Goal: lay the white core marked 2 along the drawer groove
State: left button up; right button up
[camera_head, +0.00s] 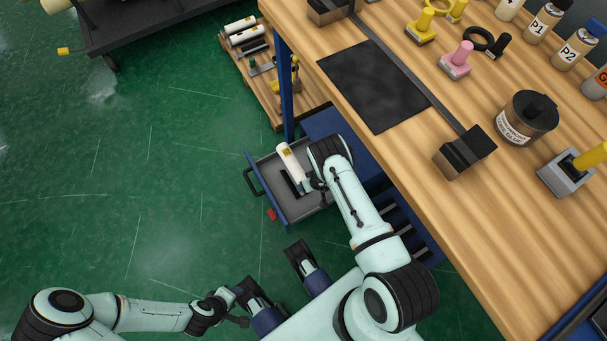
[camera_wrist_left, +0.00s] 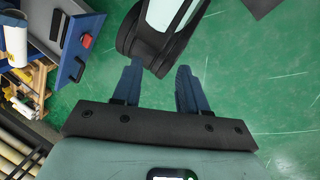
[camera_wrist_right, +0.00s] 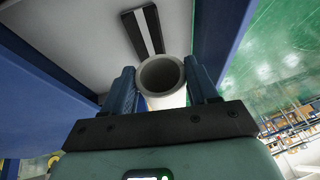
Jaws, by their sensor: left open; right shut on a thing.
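The white core (camera_head: 290,160) with a yellowish label is in my right gripper (camera_head: 311,184) above the open drawer; its number is too small to read. In the right wrist view the blue fingers are shut on the core (camera_wrist_right: 165,82), whose hollow end faces the camera. The grey drawer (camera_head: 264,168) is pulled out below the workbench. The groove, a dark block with a pale strip (camera_wrist_right: 144,30), lies on the drawer floor beyond the core, apart from it in that view. My left gripper (camera_wrist_left: 158,88) is open and empty over the green floor.
The wooden workbench (camera_head: 470,210) overhangs the drawer at right, holding a black mat (camera_head: 375,85), stamps and bottles. A blue bench leg (camera_head: 286,95) stands behind the drawer. A wooden pallet (camera_head: 262,93) with more rolls lies farther back. Floor left of the drawer is clear.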

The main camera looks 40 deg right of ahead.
pick_arm(q)
jog(key=w+a+f+t+y+b, duration=0.1)
jog(key=w+a+f+t+b, duration=0.1)
jog(key=w+a+f+b, duration=0.25)
pick_arm(e)
notch_tip(320, 180, down, 11)
jog(key=shift+r, duration=0.2)
notch_tip(320, 180, down, 4)
jog(key=shift+r+b, duration=0.1)
jog(key=shift+b, duration=0.95)
pick_arm(q)
jog(key=shift+n+g, duration=0.4)
jog(key=shift+g, duration=0.3)
jog(key=f, duration=0.1)
jog(key=s+f, duration=0.1)
jog(key=f, duration=0.1)
jog(key=s+f, duration=0.1)
jog(key=f, duration=0.1)
jog(key=shift+f, duration=0.15)
pick_arm(e)
jog(key=shift+f, duration=0.35)
jog(key=o, duration=1.1)
pick_arm(q)
jog(key=shift+s+f, duration=0.15)
